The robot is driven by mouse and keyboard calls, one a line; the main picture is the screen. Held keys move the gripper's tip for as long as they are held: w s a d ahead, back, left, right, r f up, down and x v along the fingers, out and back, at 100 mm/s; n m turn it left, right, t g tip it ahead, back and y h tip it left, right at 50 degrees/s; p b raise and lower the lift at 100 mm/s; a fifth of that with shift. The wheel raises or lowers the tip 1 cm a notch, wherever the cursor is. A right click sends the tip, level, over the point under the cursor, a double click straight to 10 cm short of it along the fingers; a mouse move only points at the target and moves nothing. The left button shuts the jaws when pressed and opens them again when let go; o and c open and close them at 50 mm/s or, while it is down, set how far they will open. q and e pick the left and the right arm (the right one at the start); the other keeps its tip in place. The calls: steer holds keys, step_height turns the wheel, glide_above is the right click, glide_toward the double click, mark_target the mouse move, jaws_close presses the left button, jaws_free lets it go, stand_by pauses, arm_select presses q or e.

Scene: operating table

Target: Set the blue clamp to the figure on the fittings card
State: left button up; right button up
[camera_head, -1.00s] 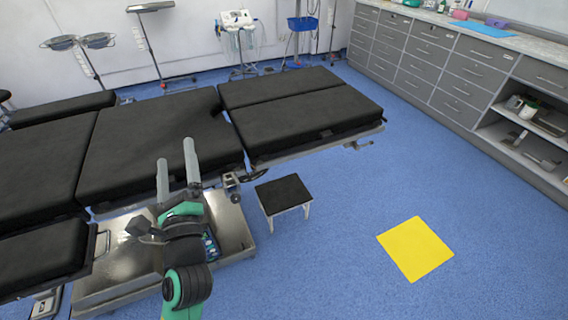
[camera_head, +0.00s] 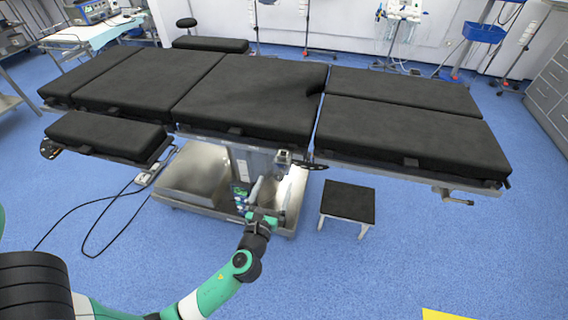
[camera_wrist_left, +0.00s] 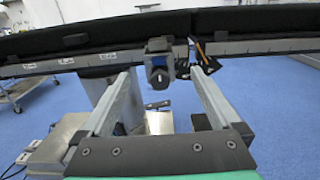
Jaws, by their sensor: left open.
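The operating table (camera_head: 255,100) has black pads and a metal side rail. A small dark clamp with a bluish body (camera_wrist_left: 160,62) sits on the rail, centred between my fingertips in the left wrist view. What seems to be the same clamp (camera_head: 283,157) is tiny in the head view, under the table's near edge. My left gripper (camera_head: 266,186) is open and empty, pointing at the rail; its two fingers (camera_wrist_left: 163,78) frame the clamp without visibly touching it. I cannot make out a fittings card or any figure on the clamp. My right gripper is not in view.
A black-topped stool (camera_head: 348,203) stands right of the table base (camera_head: 195,182). A cable (camera_head: 115,212) lies on the floor at the left. A yellow square (camera_head: 445,315) shows at the bottom edge. Open blue floor lies in front of the table.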

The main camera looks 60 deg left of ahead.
mark_target(281, 164)
arm_select(q)
steer(key=b+x, duration=0.2)
steer(key=x, duration=0.7)
steer(key=shift+s, duration=0.15)
steer(key=shift+w+a, duration=0.35)
steer(key=shift+a, duration=0.15)
jaws_close()
